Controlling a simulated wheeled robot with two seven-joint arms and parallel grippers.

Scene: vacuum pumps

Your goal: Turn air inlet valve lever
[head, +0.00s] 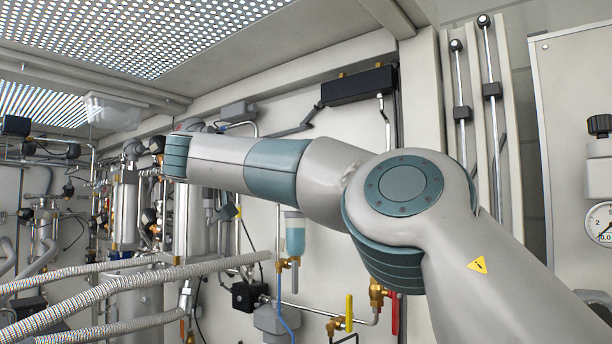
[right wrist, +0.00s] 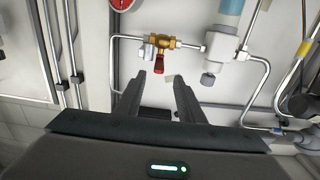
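In the right wrist view a brass valve (right wrist: 178,43) with a short red lever (right wrist: 160,68) sits on a thin metal pipe on the white wall. My right gripper (right wrist: 160,77) is open and empty. Its two dark fingers point at the valve, and the lever shows between and slightly beyond the fingertips; I see no contact. In the head view a brass valve (head: 377,294) with a red lever (head: 395,313) hangs below my right arm, beside a valve with a yellow lever (head: 349,311). Which is the air inlet valve is not marked. My right gripper is hidden in the head view.
Corrugated hoses (head: 130,285) cross the lower left, near metal pump cylinders. A blue-filled bowl (head: 295,235) and a black box (head: 247,296) are on the wall. A pressure gauge (head: 599,222) is at the right edge. Pipes flank the valve in the wrist view.

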